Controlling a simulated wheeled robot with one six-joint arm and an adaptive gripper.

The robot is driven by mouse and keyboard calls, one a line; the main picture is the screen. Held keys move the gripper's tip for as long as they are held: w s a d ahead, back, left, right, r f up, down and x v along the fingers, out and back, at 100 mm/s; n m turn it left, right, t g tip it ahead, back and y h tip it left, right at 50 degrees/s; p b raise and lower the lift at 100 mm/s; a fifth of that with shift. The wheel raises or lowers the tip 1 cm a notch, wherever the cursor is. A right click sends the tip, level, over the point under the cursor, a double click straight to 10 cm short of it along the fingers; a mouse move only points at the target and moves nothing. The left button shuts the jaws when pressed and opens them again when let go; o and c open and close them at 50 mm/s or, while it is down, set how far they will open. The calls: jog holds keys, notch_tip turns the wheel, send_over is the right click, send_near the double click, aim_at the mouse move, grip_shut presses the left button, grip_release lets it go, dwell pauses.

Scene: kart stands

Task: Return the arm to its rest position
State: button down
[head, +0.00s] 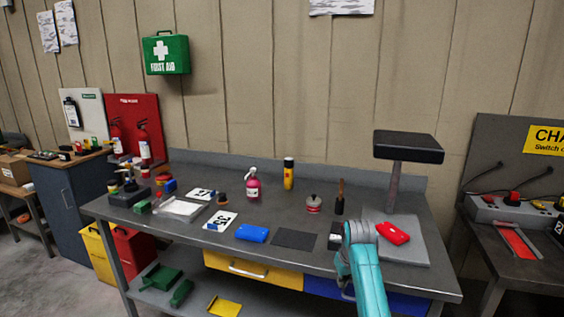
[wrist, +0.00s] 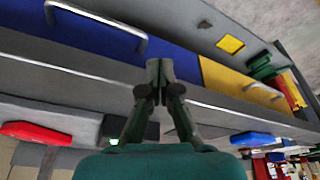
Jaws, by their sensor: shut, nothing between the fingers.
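My gripper (wrist: 160,72) shows in the wrist view with its two fingers together and nothing between them. Its tips appear over the front of the workbench, near the line between the blue drawer (wrist: 85,22) and the yellow drawer (wrist: 240,85). In the head view my teal arm rises from the lower edge in front of the bench's right part; the gripper cannot be made out there.
The workbench (head: 180,235) carries a red object (head: 392,233) on a grey plate, a blue object (head: 251,233), a dark mat (head: 295,239), a pink bottle (head: 253,187) and a post with a black top (head: 408,147). A charging table (head: 495,255) stands right.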

jog(key=s+f+t, duration=0.1)
jog(key=s+f, duration=0.5)
jog(key=f, duration=0.4)
jog(key=s+f+t, duration=0.2)
jog(key=s+f, duration=0.5)
jog(key=f, duration=0.3)
jog(key=s+f+m+t, duration=0.1)
jog(key=s+f+t, duration=0.35)
jog(key=s, duration=1.35)
jog(key=s+r, duration=0.4)
jog(key=s, duration=1.5)
jog(key=s+r+t, duration=0.2)
jog(key=s+r, duration=0.5)
jog(key=r, duration=0.3)
jog(key=s+r+m+t, duration=0.1)
jog(key=s+r+t, duration=0.1)
jog(key=s+r, duration=0.5)
notch_tip(320, 180, up, 3)
jog(key=shift+s+f, duration=0.15)
jog(key=shift+s, duration=0.2)
